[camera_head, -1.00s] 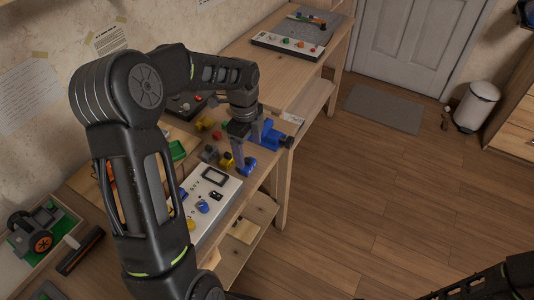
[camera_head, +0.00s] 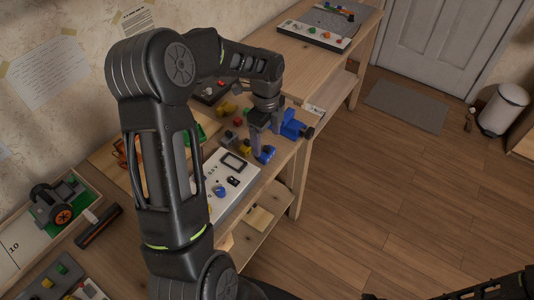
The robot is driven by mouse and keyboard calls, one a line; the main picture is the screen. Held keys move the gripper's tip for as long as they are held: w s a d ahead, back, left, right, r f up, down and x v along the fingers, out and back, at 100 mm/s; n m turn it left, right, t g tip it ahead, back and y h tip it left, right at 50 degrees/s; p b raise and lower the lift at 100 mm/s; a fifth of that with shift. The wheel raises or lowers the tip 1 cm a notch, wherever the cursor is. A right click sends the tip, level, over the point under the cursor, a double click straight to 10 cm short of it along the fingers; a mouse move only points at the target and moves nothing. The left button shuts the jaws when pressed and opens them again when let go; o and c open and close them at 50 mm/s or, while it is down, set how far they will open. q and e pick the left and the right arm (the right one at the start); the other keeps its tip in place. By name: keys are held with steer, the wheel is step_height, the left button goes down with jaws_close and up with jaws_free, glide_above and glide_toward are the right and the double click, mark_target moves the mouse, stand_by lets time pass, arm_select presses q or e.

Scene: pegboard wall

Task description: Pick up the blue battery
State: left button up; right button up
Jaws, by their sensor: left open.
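A small blue object (camera_head: 265,154), which looks like the blue battery, lies near the front edge of the wooden workbench, just right of the white panel. My left gripper (camera_head: 265,147) points down over it, open, with its fingers close around or just above the object. I cannot tell whether they touch it. The fingers partly hide the object. My right arm shows only as a dark piece at the lower right; its gripper is out of view.
A blue vise-like tool (camera_head: 293,125) stands just right of my left gripper. A white panel (camera_head: 234,180) with a screen and blue knob lies to the left. Small grey, yellow and red parts (camera_head: 227,109) sit behind. A green-bottomed tray (camera_head: 60,215) is at far left.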

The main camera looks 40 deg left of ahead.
mark_target(267, 148)
arm_select(q)
step_height(267, 148, down, 5)
steer(key=shift+f+p, duration=0.1)
steer(key=shift+p, duration=0.45)
steer(key=shift+c, duration=0.2)
steer(key=c, duration=1.5)
